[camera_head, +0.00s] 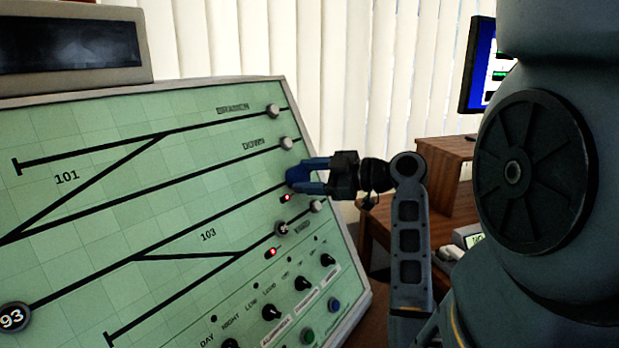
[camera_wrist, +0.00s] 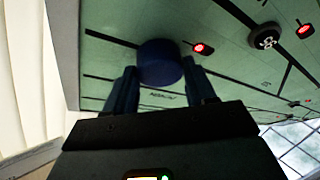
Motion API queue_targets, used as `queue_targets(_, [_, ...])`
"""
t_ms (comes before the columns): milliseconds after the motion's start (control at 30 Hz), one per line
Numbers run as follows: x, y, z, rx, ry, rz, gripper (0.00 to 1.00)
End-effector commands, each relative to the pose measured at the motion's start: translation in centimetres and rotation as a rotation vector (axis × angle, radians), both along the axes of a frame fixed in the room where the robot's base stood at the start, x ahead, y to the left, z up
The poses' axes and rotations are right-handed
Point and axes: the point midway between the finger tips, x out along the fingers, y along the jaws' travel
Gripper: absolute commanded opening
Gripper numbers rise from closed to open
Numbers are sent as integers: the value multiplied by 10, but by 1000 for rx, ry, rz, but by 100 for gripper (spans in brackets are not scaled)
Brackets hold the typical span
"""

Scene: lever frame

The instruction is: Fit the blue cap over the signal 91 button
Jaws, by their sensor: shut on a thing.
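My gripper (camera_head: 305,176) is at the right side of the green panel (camera_head: 120,185), its blue fingers pointing left at the panel face. It is shut on the round blue cap (camera_head: 296,180). In the wrist view the cap (camera_wrist: 160,62) sits between the two fingertips, against or very close to the panel; I cannot tell whether it touches. In the head view the cap is at the right end of a black track line. Whatever lies under the cap is hidden, and no button marked 91 is readable.
A dark numbered button (camera_head: 282,229) and red lights (camera_head: 287,198) are just below the cap. Grey knobs (camera_head: 287,143) stand above it on the panel's right edge. A button marked 93 (camera_head: 13,317) is far lower left. A wooden desk (camera_head: 447,165) stands behind my arm.

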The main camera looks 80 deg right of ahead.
Motion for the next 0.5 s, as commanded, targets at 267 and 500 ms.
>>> queue_targets(267, [1,0,0,-1,0,0,27])
queue_targets(500, [1,0,0,-1,0,0,62])
